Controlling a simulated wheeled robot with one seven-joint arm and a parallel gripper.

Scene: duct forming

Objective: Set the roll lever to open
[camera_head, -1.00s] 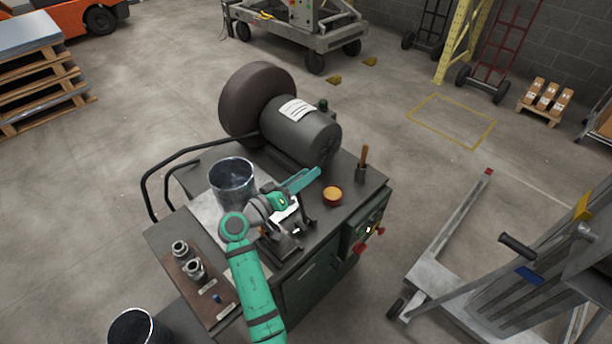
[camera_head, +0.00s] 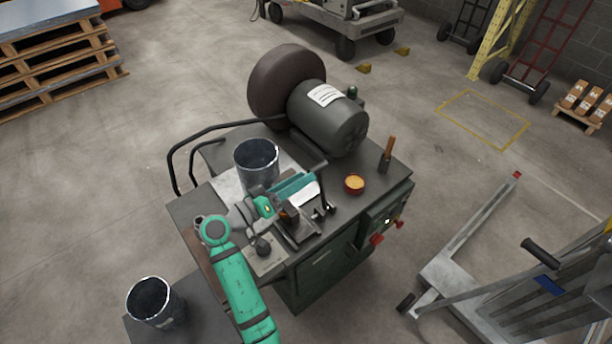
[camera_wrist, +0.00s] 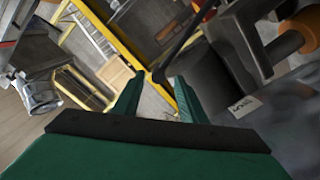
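My gripper (camera_head: 292,187) is over the bench, in front of the dark motor. In the wrist view my gripper (camera_wrist: 156,96) is open, its two green fingers apart. A thin dark lever (camera_wrist: 186,42) slants down from the top, its end appearing in line with the gap between the fingers. I cannot tell how far off it is; no grip on it shows. A thin dark upright bar (camera_head: 322,190) just right of my gripper in the head view looks like this lever. A small white label (camera_wrist: 243,106) is too small to read.
The bench carries a motor with a large disc (camera_head: 330,118), a metal bucket (camera_head: 257,160), an orange-topped bowl (camera_head: 355,184) and a brown-handled tool (camera_head: 388,152). Another bucket (camera_head: 152,302) stands at lower left. A pallet truck (camera_head: 470,240) is at right, with open floor between.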

